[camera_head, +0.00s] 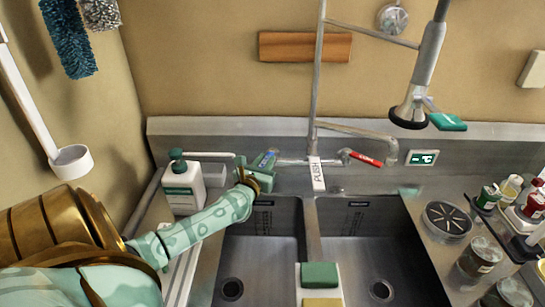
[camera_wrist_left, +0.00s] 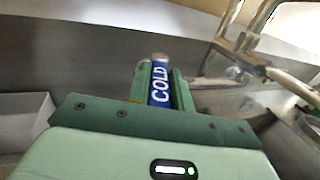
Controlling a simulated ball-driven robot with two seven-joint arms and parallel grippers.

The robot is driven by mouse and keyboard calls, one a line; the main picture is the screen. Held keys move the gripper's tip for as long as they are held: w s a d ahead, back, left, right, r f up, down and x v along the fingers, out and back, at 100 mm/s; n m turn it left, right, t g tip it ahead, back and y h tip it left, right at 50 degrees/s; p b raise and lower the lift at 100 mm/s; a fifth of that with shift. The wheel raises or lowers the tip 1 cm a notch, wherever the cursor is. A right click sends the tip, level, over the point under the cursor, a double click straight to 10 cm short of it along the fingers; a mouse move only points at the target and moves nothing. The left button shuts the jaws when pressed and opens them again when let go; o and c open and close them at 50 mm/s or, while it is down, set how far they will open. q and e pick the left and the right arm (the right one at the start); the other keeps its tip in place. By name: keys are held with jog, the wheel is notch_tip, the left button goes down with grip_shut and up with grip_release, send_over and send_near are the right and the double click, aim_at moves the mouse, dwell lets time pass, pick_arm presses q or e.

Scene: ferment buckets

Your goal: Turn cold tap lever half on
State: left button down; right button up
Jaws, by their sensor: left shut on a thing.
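The cold tap lever is blue with white COLD lettering. In the left wrist view the lever (camera_wrist_left: 160,84) stands between the two green fingers of my left gripper (camera_wrist_left: 160,88), which are shut on it. In the head view my left gripper (camera_head: 262,166) reaches the left side of the tap, and only a bit of the blue lever (camera_head: 264,159) shows between the fingers. The red lever (camera_head: 366,159) is on the right side of the same tap. My right gripper is not in view.
Two sink basins (camera_head: 261,223) lie below the tap. A white soap bottle (camera_head: 183,186) stands close left of my gripper. A PUSH tag (camera_head: 317,174) hangs at the tap's middle. A green and a yellow sponge (camera_head: 319,275) sit on the front divider. Jars (camera_head: 480,256) crowd the right counter.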

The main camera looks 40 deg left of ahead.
pick_arm(q)
jog(key=shift+f, duration=0.1)
jog(key=c, duration=1.2)
grip_release()
jog(key=shift+c, duration=0.2)
